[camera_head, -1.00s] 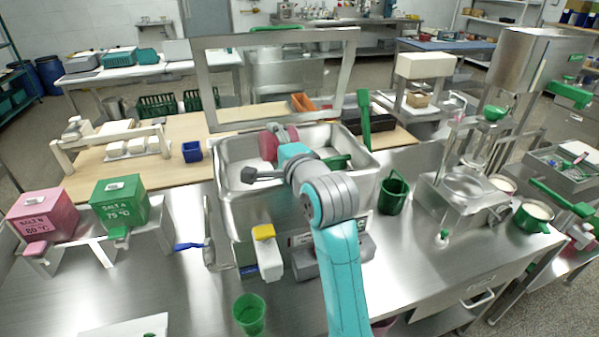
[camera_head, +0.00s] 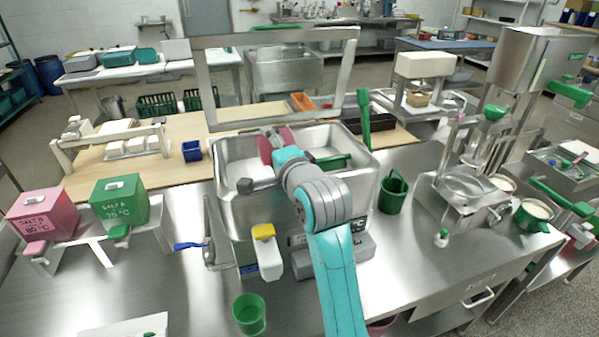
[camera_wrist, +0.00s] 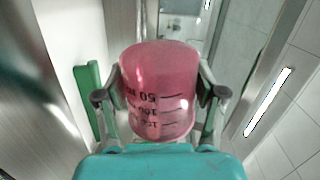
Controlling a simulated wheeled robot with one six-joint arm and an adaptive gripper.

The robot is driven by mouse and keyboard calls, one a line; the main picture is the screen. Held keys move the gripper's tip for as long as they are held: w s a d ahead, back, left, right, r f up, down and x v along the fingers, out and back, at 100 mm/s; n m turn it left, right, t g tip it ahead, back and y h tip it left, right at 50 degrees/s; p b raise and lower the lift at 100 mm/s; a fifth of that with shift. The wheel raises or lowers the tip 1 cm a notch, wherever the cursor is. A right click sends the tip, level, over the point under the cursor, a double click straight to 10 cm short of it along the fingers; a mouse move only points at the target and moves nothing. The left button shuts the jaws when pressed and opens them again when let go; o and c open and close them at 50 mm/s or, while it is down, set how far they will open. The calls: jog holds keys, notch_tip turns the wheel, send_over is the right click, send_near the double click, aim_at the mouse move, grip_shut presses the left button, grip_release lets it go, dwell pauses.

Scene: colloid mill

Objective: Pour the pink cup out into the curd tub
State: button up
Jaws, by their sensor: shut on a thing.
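The pink cup (camera_wrist: 158,90) fills the middle of the wrist view. It is translucent with dark volume marks, and its numbers appear upside down. My gripper (camera_wrist: 160,96) is shut on it, with one finger on each side. In the head view, the cup (camera_head: 265,150) is held above the steel curd tub (camera_head: 367,205), towards its far left part, and looks tipped on its side. My arm hides part of the cup and the tub. I cannot see any liquid leaving the cup.
A steel frame (camera_head: 202,90) stands behind the tub. A green paddle (camera_head: 364,118) rises at the tub's back right. A green jug (camera_head: 393,192) stands right of the tub, and a green cup (camera_head: 249,313) stands in front. Pink and green salt boxes (camera_head: 119,201) are at left.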

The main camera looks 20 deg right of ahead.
jog(key=shift+a+f+n, duration=0.1)
jog(key=shift+n, duration=0.2)
jog(key=shift+s+a+r+n, duration=0.1)
jog(key=shift+a+r+n, duration=0.2)
jog(key=shift+a+n, duration=0.6)
jog(key=shift+d+f+n+h, duration=0.15)
jog(key=shift+f+n+h, duration=0.2)
jog(key=shift+n, duration=0.15)
jog(key=shift+r+n+b, duration=0.2)
jog(key=shift+n+b, duration=0.15)
jog(key=shift+n, duration=0.85)
jog(key=shift+f+n+h, duration=0.25)
jog(key=shift+f+n, duration=0.2)
jog(key=shift+n, duration=0.25)
jog(key=shift+a+f+n, duration=0.3)
jog(key=shift+a+n, duration=0.05)
jog(key=shift+n, duration=0.45)
jog(key=shift+s+a+r+n+t+h+b, duration=0.1)
jog(key=shift+a+r+n+t+h+b, duration=0.15)
jog(key=shift+a+n, duration=0.65)
jog(key=shift+w+a+r+n+h+b, duration=0.1)
jog(key=shift+a+r+n+h+b, duration=0.2)
jog(key=shift+n, duration=1)
jog(key=shift+s+a+r+n+t+h+b, duration=0.15)
jog(key=shift+a+n+b, duration=0.15)
jog(key=shift+a+n, duration=0.65)
